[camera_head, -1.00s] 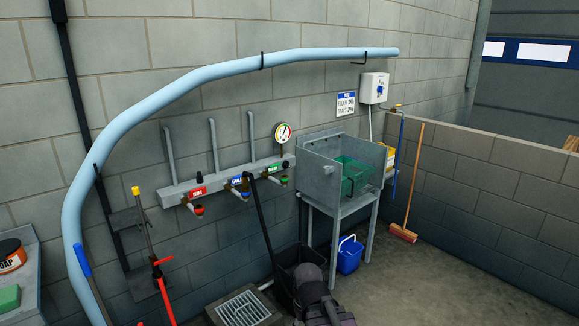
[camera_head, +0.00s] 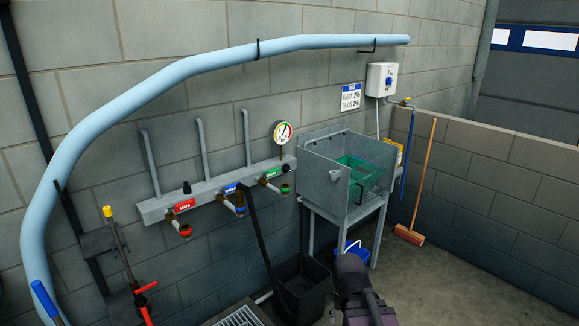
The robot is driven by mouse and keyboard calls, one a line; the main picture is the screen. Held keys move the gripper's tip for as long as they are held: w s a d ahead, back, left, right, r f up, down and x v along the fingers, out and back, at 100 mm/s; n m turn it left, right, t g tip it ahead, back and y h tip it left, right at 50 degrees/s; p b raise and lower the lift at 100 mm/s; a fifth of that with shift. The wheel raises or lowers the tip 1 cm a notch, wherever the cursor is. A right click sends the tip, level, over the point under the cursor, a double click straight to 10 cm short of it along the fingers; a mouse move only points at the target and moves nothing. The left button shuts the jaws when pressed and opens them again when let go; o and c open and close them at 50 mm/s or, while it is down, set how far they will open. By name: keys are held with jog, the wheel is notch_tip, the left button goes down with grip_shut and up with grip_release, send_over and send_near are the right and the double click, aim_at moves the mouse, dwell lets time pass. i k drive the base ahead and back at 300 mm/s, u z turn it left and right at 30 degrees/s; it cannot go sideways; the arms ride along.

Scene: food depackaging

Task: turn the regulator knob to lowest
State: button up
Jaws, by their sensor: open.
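A grey pipe manifold (camera_head: 215,190) is fixed to the block wall. It carries red, blue and green labelled valves. A round pressure gauge (camera_head: 283,132) stands above its right end. A small black knob (camera_head: 187,187) sits on top of the manifold near the red label, and another dark knob (camera_head: 285,168) is at its right end. Only a dark part of my arm shows at the bottom; no gripper fingers are visible.
A grey steel sink (camera_head: 325,165) with a green basket (camera_head: 360,172) stands right of the manifold. A black bin (camera_head: 303,290), a blue bucket (camera_head: 350,249) and a broom (camera_head: 424,180) are on the floor. A light blue pipe (camera_head: 130,100) arches overhead.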

aim_at(286, 168)
jog(key=u, duration=0.15)
jog(key=i, duration=1.1)
jog(key=u, duration=0.4)
